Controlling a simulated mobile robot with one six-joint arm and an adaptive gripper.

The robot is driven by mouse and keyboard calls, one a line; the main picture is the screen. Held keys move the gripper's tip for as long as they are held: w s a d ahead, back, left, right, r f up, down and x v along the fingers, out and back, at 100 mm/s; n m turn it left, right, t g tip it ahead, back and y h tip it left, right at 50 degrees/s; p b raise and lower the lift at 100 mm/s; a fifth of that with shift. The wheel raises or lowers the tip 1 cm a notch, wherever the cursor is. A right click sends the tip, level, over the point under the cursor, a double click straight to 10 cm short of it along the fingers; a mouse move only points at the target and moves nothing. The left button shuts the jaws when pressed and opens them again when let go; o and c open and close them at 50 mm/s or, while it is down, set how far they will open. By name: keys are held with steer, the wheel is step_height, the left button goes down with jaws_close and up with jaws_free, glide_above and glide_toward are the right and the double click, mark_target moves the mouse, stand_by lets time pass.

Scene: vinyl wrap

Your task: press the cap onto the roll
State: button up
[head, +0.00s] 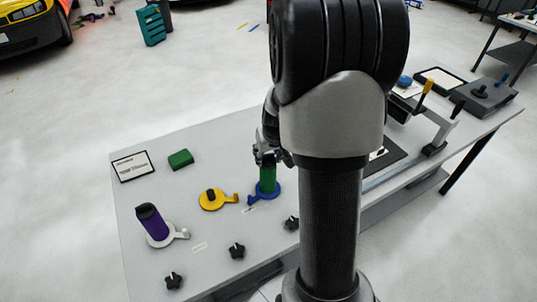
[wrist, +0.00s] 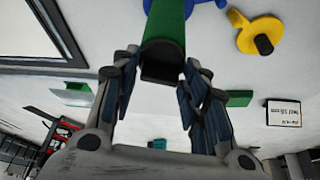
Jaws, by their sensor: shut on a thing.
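A green roll (head: 267,180) stands upright on a blue holder (head: 265,196) on the table. In the wrist view the green roll (wrist: 166,22) comes in from the top, with a dark cap (wrist: 162,70) at its near end. My gripper (head: 268,158) is right above the roll in the head view. In the wrist view its fingers (wrist: 157,72) stand on both sides of the dark cap and are shut on it. The cap looks in line with the roll and touching its end. How far it is seated cannot be told. My arm hides part of the table.
A purple roll (head: 153,228) with a dark top stands on a white holder at the left. A yellow holder (head: 212,201) with a bare black peg lies beside the blue one. Several black knobs, a green block (head: 180,159) and a framed card (head: 133,166) lie around.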

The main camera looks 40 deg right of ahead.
stand_by(0.4)
steer(key=o, duration=0.8)
steer(key=shift+o, duration=0.3)
steer(key=o, duration=0.4)
steer(key=shift+r, duration=0.1)
steer(key=shift+r+p, duration=2.55)
steer(key=shift+r, duration=0.9)
steer(key=shift+c, duration=0.4)
